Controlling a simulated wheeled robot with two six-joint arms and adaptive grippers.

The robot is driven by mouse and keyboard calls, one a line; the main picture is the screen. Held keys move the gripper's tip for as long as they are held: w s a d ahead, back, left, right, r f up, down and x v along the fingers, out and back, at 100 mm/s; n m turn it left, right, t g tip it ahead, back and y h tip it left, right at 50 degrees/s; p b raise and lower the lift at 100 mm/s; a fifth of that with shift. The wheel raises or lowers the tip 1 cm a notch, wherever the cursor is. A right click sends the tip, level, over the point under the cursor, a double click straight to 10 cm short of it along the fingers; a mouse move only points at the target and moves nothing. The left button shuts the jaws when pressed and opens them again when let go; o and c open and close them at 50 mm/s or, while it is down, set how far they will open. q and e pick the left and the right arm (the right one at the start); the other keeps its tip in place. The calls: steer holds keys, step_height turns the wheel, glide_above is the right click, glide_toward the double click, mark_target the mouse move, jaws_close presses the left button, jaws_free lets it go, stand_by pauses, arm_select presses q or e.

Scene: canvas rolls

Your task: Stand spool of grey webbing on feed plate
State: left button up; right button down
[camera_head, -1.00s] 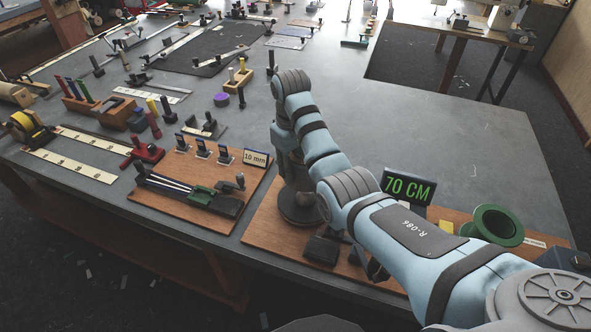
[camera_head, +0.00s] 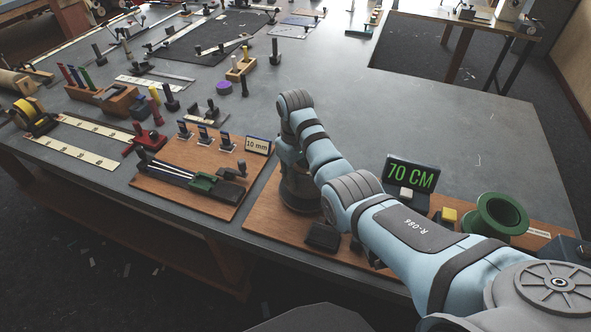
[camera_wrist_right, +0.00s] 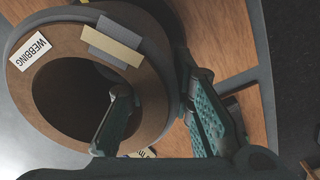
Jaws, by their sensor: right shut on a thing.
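The spool of grey webbing (camera_wrist_right: 155,115) fills the left of the right wrist view. It has a brown face, a white WEBBING label and an open middle. My right gripper (camera_wrist_right: 165,115) is shut on its ring wall, one teal finger inside the hole and the other outside. In the head view the spool (camera_head: 299,192) is a dark round shape low over the near wooden board (camera_head: 262,217), partly behind my arm. I cannot tell whether it touches what is below. I cannot single out the feed plate. My left gripper is out of view.
A second board with a "10 mm" sign (camera_head: 258,145) lies to the left. The tabletop (camera_head: 430,115) behind is clear.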

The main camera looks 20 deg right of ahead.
steer(key=shift+f, duration=0.55)
steer(key=c, duration=1.3)
jaws_free()
step_height(320, 180, up, 8)
steer(key=shift+f, duration=0.2)
